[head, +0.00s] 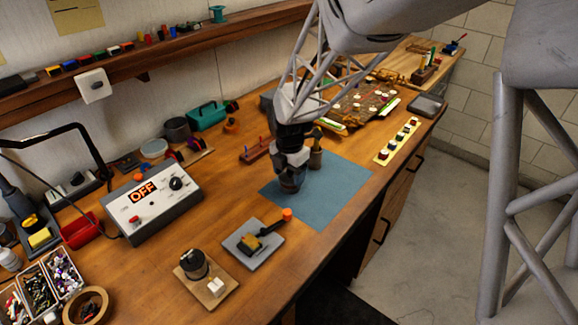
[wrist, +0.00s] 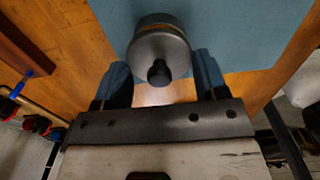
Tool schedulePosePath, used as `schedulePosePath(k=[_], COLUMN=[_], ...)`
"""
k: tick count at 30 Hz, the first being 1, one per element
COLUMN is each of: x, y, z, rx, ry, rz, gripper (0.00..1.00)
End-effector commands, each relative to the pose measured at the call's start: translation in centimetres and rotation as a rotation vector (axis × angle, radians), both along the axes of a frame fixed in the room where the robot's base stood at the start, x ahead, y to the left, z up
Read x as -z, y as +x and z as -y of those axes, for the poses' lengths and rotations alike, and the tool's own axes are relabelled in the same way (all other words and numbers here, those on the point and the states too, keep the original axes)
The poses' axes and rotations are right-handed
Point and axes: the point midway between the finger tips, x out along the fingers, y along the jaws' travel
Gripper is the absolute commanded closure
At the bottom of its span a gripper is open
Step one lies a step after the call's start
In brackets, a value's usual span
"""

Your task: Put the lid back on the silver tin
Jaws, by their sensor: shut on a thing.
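A dark grey round lid (wrist: 158,42) with a black knob lies between the two fingers of my gripper (wrist: 162,72) in the wrist view. The fingers stand on either side of it, and my gripper is shut on it. A thin brownish rim shows past its far edge; I cannot tell whether this is the silver tin under it. In the head view my gripper (head: 291,166) points down over the blue mat (head: 335,190), with a dark round shape (head: 292,183) just below its fingers. The gap between that shape and the mat is not clear.
A small brassy object (head: 315,157) stands close behind my gripper. A grey tray with a brush (head: 262,241) and a dark pot on a wooden board (head: 196,264) are at the front. A control box reading OFF (head: 150,203) is left. The mat's right side is clear.

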Motion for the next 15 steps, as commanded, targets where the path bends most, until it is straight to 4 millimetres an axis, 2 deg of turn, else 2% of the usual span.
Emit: schedulePosePath(k=[15], x=[0.74], y=[-0.04], z=[0.01], rx=[0.0], ry=[0.0], rz=[0.0], gripper=[0.56])
